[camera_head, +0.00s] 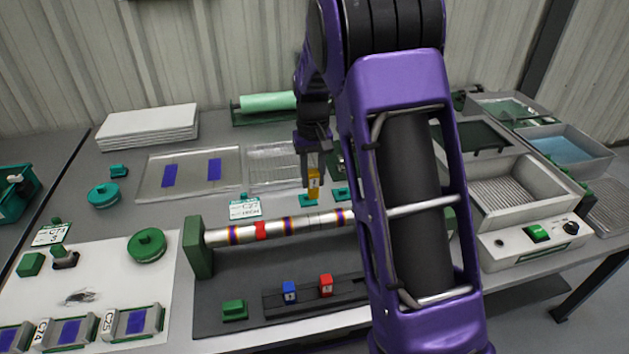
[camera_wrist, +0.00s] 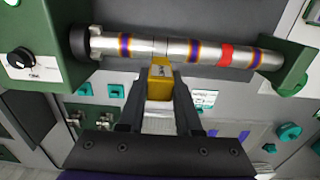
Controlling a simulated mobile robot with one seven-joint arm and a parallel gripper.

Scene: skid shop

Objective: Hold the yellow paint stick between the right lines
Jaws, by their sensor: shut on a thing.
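The yellow paint stick (camera_head: 314,183) is a short yellow block. My gripper (camera_head: 313,168) is shut on it and holds it upright just behind the metal bar (camera_head: 287,226). In the wrist view the yellow stick (camera_wrist: 160,80) sits between my fingers (camera_wrist: 160,97), its end close to the bar (camera_wrist: 205,52). Thin dark lines cross the bar near that end. I cannot tell whether stick and bar touch. The bar has purple-orange bands and a red band (camera_head: 261,230). My arm hides its right part in the head view.
Blue (camera_head: 289,291) and red (camera_head: 326,285) sticks stand in a dark rack (camera_head: 275,304) before the bar. A green end block (camera_head: 196,248) supports the bar's left end. A label stand (camera_head: 244,208) is behind it. A control box with a green switch (camera_head: 538,232) stands right.

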